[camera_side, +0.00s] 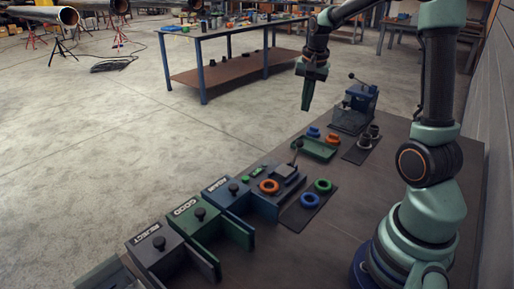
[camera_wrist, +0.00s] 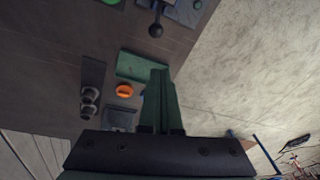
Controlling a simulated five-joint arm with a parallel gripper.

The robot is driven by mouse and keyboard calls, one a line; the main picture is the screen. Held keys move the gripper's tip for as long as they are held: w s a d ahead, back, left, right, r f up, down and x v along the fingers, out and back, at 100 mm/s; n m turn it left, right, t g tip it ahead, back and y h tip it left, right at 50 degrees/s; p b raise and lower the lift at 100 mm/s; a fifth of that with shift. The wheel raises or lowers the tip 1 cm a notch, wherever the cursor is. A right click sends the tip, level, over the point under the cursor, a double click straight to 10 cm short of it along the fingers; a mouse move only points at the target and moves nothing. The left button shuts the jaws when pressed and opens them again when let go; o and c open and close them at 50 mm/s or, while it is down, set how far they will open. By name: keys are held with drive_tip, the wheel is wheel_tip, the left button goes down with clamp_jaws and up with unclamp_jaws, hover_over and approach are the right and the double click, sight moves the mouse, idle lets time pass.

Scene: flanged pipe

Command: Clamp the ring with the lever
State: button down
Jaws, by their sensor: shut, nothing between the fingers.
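The fixture (camera_side: 262,203) stands mid-bench with an orange ring (camera_side: 269,186) on its top. Beside the ring is a grey block (camera_side: 284,169) with a lever (camera_side: 298,146) standing up, tipped by a dark knob. In the wrist view the lever's knob (camera_wrist: 155,30) shows at the top, beyond my fingertips; the fixture's ring is out of that view. My gripper (camera_side: 306,108) is shut and empty, pointing down, high above the bench and apart from the lever. It also shows in the wrist view (camera_wrist: 160,72).
A green tray (camera_side: 318,150), loose blue (camera_side: 313,132) and orange (camera_side: 331,138) rings, grey cylinders (camera_side: 364,143) and a blue device (camera_side: 360,98) stand behind the fixture. Blue (camera_side: 310,200) and green (camera_side: 323,185) rings lie on a mat. Labelled bins (camera_side: 186,215) stand left.

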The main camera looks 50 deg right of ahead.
sight(297, 152)
drive_tip(key=d, duration=0.1)
drive_tip(key=d+f+m, duration=0.1)
drive_tip(key=shift+d+f, duration=0.3)
drive_tip(key=shift+d, duration=0.05)
drive_tip(key=shift+s+f, duration=0.1)
wheel_tip(297, 152, down, 10)
drive_tip(key=d, duration=0.1)
drive_tip(key=a, duration=0.1)
drive_tip(key=a+r, duration=0.1)
drive_tip(key=a, duration=0.1)
drive_tip(key=shift+a+r, duration=0.1)
drive_tip(key=shift+a, duration=0.2)
